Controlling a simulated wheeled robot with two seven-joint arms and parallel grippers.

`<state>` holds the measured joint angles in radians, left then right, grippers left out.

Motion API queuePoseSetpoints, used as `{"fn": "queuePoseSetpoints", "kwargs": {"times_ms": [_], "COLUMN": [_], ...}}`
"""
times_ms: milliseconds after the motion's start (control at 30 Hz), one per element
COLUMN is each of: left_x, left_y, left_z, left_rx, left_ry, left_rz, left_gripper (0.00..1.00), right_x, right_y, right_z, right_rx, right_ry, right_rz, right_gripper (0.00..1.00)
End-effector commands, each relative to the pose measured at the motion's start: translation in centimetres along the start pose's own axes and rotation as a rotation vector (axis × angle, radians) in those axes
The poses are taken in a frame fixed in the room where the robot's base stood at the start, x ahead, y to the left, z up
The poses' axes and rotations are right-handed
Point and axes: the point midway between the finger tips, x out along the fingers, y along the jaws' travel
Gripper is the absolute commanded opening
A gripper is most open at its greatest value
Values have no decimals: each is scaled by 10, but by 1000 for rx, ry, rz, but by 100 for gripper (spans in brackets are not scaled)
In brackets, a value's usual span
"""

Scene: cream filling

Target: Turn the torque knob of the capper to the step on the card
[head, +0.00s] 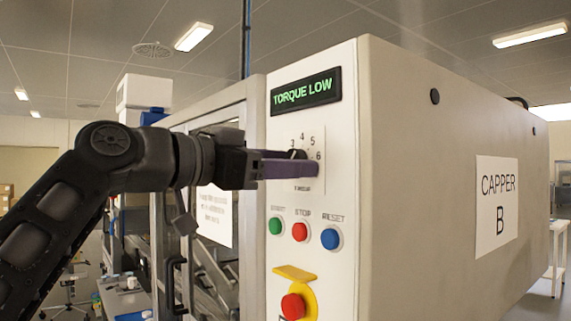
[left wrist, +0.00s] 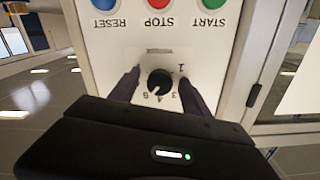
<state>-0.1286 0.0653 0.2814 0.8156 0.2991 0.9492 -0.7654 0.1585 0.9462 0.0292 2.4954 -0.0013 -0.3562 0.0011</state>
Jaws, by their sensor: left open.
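The capper (head: 345,120) has a white front panel with a numbered dial. Its black torque knob (left wrist: 160,82) shows in the left wrist view, upside down, with the numbers 1, 3, 4 and 5 readable around it. The pointer's exact setting is too small to tell. My left gripper (head: 305,168) is open at the dial, with one purple-dark finger on each side of the knob; clear gaps show between fingers and knob in the left wrist view. In the head view the fingers hide most of the knob (head: 297,154). A white card (head: 214,216) hangs left of the panel, its text unreadable.
The display (head: 306,92) reads TORQUE LOW. Below the dial are the green start button (head: 275,226), red stop button (head: 300,231) and blue reset button (head: 330,239). A red emergency button (head: 293,306) sits lower. A glazed frame stands at the left.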

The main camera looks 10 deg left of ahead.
Motion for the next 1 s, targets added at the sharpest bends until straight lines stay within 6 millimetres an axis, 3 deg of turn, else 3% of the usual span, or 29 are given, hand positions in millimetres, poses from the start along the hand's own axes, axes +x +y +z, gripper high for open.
{"fn": "queuePoseSetpoints", "kwargs": {"times_ms": [267, 533, 700, 1000], "left_x": [-15, -58, -76, -78], "left_y": [-1, 0, 0, 0], "left_z": [0, 2, 1, 0], "left_rx": [1, 1, 1, 0], "left_ry": [2, 2, 0, 0], "left_rz": [-5, -5, -2, 0], "left_gripper": [56, 56, 56, 56], "right_x": [5, 17, 19, 19], "right_y": [2, 6, 7, 7], "right_z": [0, 0, 0, 0], "right_rx": [0, 0, 0, 0], "right_ry": [0, 1, 1, 1], "right_rz": [0, 0, 0, 0], "right_gripper": [36, 36, 36, 36]}}
